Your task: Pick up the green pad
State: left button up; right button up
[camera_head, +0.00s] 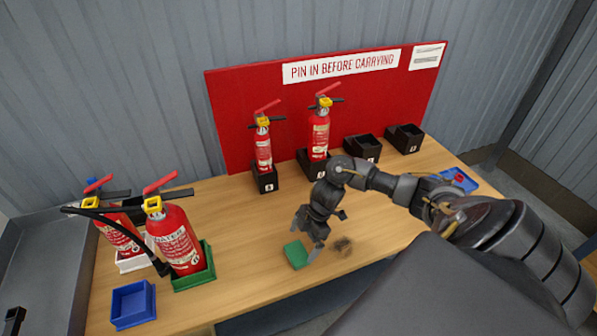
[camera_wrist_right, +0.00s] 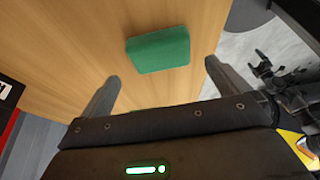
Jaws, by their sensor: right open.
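The green pad (camera_head: 296,254) lies flat on the wooden table near its front edge. In the right wrist view the pad (camera_wrist_right: 160,50) shows whole, just beyond and between the fingertips. My right gripper (camera_head: 310,236) is open and empty, close to the pad at its upper right in the head view. Its two fingers (camera_wrist_right: 163,73) are spread in the wrist view, with the pad not between them. My left gripper is not clearly shown; a dark mechanical part (camera_wrist_right: 275,72) at the wrist view's right may belong to it.
Two extinguishers stand at left, one in a green tray (camera_head: 207,276), beside an empty blue tray (camera_head: 152,304). Two more extinguishers (camera_head: 319,136) (camera_head: 263,150) stand in black holders before the red board (camera_head: 230,105). Two empty black holders (camera_head: 362,152) are right of them. Bare wood (camera_head: 240,225) lies left of the pad.

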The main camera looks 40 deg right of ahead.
aim_at(298, 252)
jog(key=p+x, duration=0.1)
jog(key=x, duration=0.4)
jog(key=shift+s+d+f, duration=0.15)
jog(key=shift+f, duration=0.05)
jog(key=c, duration=0.9)
jog(key=shift+r, duration=0.15)
jog(key=shift+r, duration=0.5)
jog(key=a+r, duration=0.1)
jog(key=r, duration=0.1)
jog(key=s+a+r, duration=0.1)
jog(key=r, duration=0.2)
jog(key=s+a+r, duration=0.1)
jog(key=a+r, duration=0.1)
jog(key=shift+r, duration=0.2)
jog(key=s+a+r, duration=0.4)
jog(key=s+a, duration=0.1)
jog(key=a, duration=0.3)
jog(key=shift+r, duration=0.25)
